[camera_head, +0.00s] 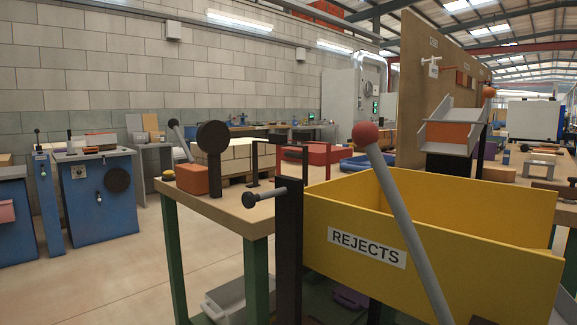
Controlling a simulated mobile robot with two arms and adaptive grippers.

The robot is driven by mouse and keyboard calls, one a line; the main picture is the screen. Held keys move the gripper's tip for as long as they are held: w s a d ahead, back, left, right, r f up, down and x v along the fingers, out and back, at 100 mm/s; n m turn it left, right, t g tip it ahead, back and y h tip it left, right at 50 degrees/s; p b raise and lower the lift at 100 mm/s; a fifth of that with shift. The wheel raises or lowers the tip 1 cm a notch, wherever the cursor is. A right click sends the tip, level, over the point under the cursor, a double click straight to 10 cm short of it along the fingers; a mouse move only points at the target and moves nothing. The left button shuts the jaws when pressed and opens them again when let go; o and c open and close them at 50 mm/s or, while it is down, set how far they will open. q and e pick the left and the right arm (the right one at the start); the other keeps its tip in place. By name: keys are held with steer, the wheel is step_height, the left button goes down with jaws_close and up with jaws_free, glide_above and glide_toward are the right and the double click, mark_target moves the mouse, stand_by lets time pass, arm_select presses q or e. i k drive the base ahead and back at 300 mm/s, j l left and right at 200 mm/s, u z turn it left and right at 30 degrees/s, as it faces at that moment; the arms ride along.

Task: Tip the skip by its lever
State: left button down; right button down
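The yellow skip (470,253) stands at the front right, with a white "REJECTS" label (367,247) on its near side. It looks level, and its open top shows a bare inner wall; its floor is hidden. A grey lever (402,218) with a red ball knob (365,133) rises in front of the skip and leans up to the left. The lever's lower end is cut off by the bottom edge. Neither of my grippers is in view, and nothing touches the knob.
A dark post (289,250) with a sideways black-knobbed handle (251,199) stands just left of the skip. A wooden-topped bench (225,207) carries an orange brick (192,179). A board (430,75) and grey chute (447,133) stand behind. Open floor (110,285) lies left.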

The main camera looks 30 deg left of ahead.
mark_target(434, 248)
steer(key=i+j+u, duration=0.5)
steer(key=j+u, duration=0.2)
steer(key=i+u, duration=0.1)
